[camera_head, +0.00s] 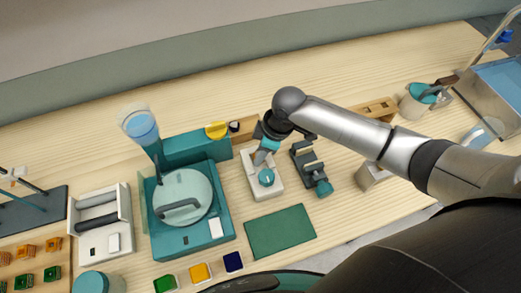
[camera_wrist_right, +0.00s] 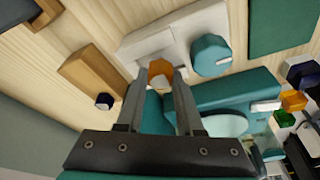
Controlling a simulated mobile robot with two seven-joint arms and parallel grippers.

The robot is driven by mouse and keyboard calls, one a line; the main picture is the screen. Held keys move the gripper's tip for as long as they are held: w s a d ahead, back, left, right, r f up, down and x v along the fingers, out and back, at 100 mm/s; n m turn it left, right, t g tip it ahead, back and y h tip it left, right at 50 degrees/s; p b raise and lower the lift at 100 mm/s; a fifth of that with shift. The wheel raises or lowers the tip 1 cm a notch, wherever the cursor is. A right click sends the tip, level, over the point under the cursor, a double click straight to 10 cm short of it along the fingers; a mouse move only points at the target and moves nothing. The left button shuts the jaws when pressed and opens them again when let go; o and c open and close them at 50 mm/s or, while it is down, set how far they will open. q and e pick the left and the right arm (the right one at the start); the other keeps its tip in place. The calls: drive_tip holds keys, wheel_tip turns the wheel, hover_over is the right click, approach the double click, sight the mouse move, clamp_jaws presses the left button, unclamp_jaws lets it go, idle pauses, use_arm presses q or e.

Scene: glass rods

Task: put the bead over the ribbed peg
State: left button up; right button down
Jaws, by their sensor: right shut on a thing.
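My right gripper (camera_head: 262,156) is over the back part of a white device with a teal knob. In the right wrist view its two fingers (camera_wrist_right: 161,74) are closed around a small amber piece (camera_wrist_right: 160,67), which looks like the bead. The piece is held at the fingertips, above or at the white device; I cannot tell whether it touches. In the head view the gripper hides it. I cannot make out a ribbed peg for certain. My left gripper is not in view.
The white device (camera_head: 266,190) stands between a teal machine (camera_head: 222,236) and a dark clamp-like fixture (camera_head: 308,165). A wooden block (camera_wrist_right: 88,80) with a dark blue piece (camera_wrist_right: 104,101) is close by. A green mat (camera_head: 280,232) lies clear in front. Small coloured trays (camera_head: 200,272) sit near the front edge.

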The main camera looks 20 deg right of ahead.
drive_tip(key=shift+f+b, duration=0.35)
drive_tip(key=shift+f, duration=0.45)
drive_tip(key=shift+c, duration=2.3)
unclamp_jaws()
drive_tip(key=shift+d, duration=0.1)
drive_tip(key=shift+r, duration=0.15)
drive_tip(key=p+v, duration=0.2)
drive_tip(key=v, duration=1.3)
drive_tip(key=shift+a, duration=0.2)
